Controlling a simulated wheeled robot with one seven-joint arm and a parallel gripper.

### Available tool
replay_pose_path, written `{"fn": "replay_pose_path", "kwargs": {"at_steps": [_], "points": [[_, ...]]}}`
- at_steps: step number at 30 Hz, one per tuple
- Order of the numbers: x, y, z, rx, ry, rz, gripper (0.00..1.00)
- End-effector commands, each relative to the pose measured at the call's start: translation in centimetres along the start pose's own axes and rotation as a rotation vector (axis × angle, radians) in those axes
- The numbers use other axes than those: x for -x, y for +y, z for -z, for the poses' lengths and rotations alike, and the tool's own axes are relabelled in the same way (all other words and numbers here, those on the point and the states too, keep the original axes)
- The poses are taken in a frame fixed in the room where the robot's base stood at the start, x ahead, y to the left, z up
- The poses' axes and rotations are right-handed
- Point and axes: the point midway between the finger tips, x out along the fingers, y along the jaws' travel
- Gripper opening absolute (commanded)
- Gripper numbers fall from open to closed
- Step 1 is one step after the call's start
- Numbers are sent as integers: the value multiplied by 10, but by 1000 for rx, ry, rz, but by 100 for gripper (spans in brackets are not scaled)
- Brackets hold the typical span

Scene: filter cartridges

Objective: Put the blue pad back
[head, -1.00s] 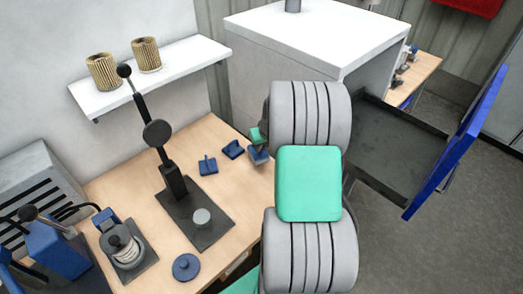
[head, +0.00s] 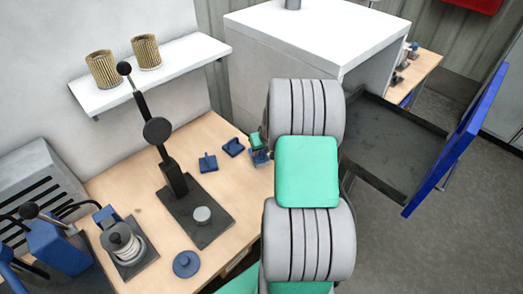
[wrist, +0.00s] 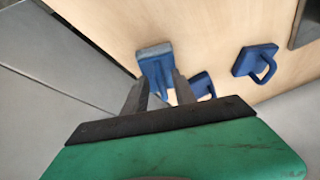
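My gripper (wrist: 160,80) has its two grey fingers closed around the handle of a blue pad (wrist: 155,55) with a pale grey face. The held pad (head: 260,158) also shows in the head view, just beside my arm near the table's right edge. Two more blue pads with handles lie on the table: one (head: 207,162) and another (head: 233,147) closer to my gripper. In the wrist view, one of these (wrist: 257,62) is to the right, and the other (wrist: 200,84) is partly hidden behind the right finger. My arm hides most of the gripper in the head view.
A lever press (head: 190,215) stands mid-table. A round blue disc (head: 187,264) and a spool-like fixture (head: 124,243) are at the front. A shelf (head: 150,75) holds two pleated cartridges. A white cabinet (head: 300,35) and an open dark drawer (head: 395,150) with a blue front stand right.

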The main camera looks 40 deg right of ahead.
Motion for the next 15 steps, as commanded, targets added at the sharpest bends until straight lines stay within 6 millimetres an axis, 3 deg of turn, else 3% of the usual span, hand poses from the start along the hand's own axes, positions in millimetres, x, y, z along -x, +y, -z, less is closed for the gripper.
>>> {"fn": "replay_pose_path", "kwargs": {"at_steps": [5,15], "points": [[16,1,2,0,6,-2,32],[99,0,0,0,4,-2,32]]}}
